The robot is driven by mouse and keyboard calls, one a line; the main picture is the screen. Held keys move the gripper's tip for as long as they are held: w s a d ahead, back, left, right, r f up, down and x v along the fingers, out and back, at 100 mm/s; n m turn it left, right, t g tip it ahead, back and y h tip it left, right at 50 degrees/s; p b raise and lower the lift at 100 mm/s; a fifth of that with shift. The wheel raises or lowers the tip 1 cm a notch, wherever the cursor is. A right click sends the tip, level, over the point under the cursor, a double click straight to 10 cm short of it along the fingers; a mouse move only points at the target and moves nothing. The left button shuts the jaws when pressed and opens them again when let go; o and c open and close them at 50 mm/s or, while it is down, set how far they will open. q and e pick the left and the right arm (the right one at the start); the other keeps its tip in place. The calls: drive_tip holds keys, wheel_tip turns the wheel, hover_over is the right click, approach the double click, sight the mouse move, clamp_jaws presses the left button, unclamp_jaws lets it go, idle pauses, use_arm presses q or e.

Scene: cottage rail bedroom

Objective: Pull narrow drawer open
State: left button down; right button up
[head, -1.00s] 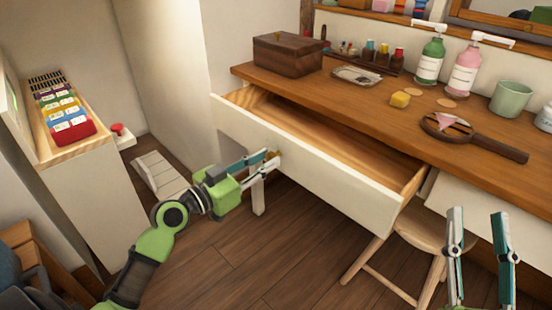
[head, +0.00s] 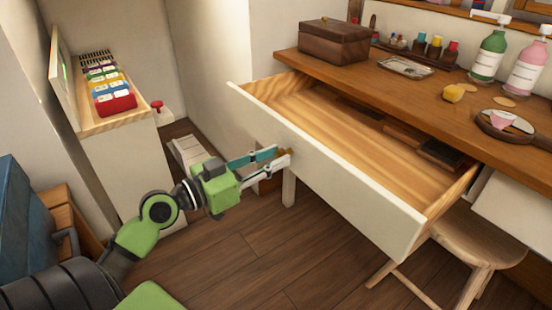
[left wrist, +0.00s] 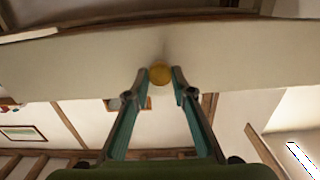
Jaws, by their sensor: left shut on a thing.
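The narrow drawer (head: 345,185) has a white front and a light wood inside. It stands well out from the wooden-topped vanity (head: 400,85) in the head view. Its inside is visible, with several dark flat items (head: 440,153) toward the back. My left gripper (head: 283,156) is shut on the drawer's small brass knob, at the left part of the front. In the left wrist view the round knob (left wrist: 160,73) sits between the fingertips, against the pale drawer front (left wrist: 80,70). My right gripper is out of view.
A wooden stool (head: 480,245) stands under the vanity at the right. A box (head: 335,42), bottles (head: 488,55) and a brush (head: 505,123) are on the top. A white cabinet with colored items (head: 115,98) is at the left. The floor (head: 270,255) before the drawer is clear.

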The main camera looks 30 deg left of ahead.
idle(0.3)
use_arm(q)
drive_tip(key=c, duration=1.8)
unclamp_jaws()
drive_tip(key=shift+o, duration=0.2)
drive_tip(key=v, duration=1.2)
drive_tip(key=shift+s+d, duration=0.1)
